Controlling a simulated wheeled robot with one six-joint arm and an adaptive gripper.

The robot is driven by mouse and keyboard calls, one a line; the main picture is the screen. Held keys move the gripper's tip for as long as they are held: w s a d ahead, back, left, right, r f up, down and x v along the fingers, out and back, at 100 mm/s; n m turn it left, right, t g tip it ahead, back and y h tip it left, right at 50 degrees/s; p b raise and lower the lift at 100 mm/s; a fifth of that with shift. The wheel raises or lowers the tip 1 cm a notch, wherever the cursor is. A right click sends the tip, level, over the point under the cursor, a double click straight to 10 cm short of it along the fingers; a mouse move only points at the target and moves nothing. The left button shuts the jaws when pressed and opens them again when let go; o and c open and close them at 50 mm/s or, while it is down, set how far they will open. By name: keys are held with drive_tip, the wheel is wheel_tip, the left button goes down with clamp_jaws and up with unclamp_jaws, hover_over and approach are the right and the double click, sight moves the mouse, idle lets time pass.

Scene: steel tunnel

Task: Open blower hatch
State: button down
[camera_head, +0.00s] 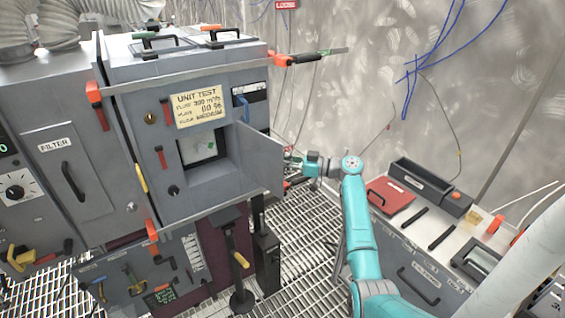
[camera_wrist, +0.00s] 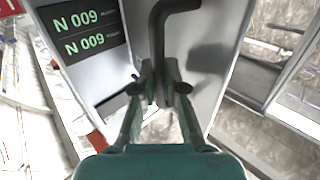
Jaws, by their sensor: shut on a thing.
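The blower unit (camera_head: 150,210) is a grey cabinet with a "UNIT TEST" note on its front. Its hatch (camera_head: 258,162) stands swung out to the right, and a recess (camera_head: 203,150) with a white gauge shows beside it. My gripper (camera_wrist: 160,90) is shut on the handle's lower part. In the head view my gripper (camera_head: 297,180) is at the hatch's outer side, partly hidden behind it, and the handle is hidden.
A grey workbench (camera_head: 425,268) at right bears a red folder (camera_head: 390,197), a dark tray (camera_head: 430,186) and tools. A black post (camera_head: 266,258) stands below the hatch. Metal grating floor (camera_head: 305,250) lies between cabinet and bench. Blue cables (camera_head: 430,65) hang on the wall.

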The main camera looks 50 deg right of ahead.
drive_tip(key=c, duration=1.2)
unclamp_jaws()
drive_tip(key=v, duration=1.2)
